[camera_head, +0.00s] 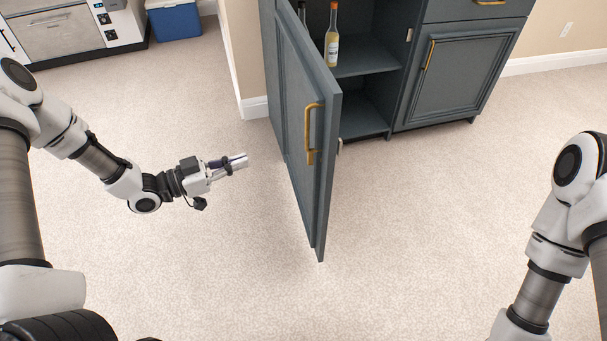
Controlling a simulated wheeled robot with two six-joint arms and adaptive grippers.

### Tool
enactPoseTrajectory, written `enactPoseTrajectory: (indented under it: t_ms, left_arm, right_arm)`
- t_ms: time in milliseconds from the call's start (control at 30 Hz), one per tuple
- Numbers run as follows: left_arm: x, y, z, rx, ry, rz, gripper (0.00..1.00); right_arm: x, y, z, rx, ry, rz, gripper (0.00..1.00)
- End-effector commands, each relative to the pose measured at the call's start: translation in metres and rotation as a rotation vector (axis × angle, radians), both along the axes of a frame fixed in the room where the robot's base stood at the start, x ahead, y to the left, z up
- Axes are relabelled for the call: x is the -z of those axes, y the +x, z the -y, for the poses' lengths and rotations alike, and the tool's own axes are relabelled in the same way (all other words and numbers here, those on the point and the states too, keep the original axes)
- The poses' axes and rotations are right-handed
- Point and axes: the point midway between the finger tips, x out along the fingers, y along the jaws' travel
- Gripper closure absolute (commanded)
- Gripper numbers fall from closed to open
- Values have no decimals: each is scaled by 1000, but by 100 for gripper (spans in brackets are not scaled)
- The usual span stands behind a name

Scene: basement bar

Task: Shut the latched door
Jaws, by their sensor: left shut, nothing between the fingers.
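The latched door (300,150) is a blue-grey cabinet door with a brass handle (313,134). It stands wide open, swung out toward me from the left side of the cabinet (400,60). A small latch piece shows at the door's right edge, below the handle. My left gripper (240,161) is shut and empty, to the left of the door and apart from it, pointing right toward its outer face. My right arm (560,220) comes in at the right; its gripper is out of frame.
A bottle (332,40) stands on the cabinet shelf (365,58), with another partly hidden behind the door. A closed door with a brass handle (455,80) is on the cabinet's right. A blue cooler (175,20) stands at the back left. The carpet around the open door is clear.

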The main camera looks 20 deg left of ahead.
Motion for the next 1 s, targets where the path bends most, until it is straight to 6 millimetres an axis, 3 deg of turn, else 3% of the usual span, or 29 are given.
enactPoseTrajectory:
  t_ms: [33, 267, 700, 1000]
  left_arm:
    - [14, 1, -2, -7, -4, 9, 100]
    - [11, 11, 9, -2, 0, 11, 100]
    - [12, 73, 77, 1, 2, 11, 100]
    - [10, 98, 101, -4, -1, 11, 100]
  right_arm:
    - [18, 0, 0, 0, 0, 1, 60]
    - [20, 1, 0, 0, 0, 2, 60]
    - [44, 0, 0, 0, 0, 1, 60]
    - [49, 0, 0, 0, 0, 1, 60]
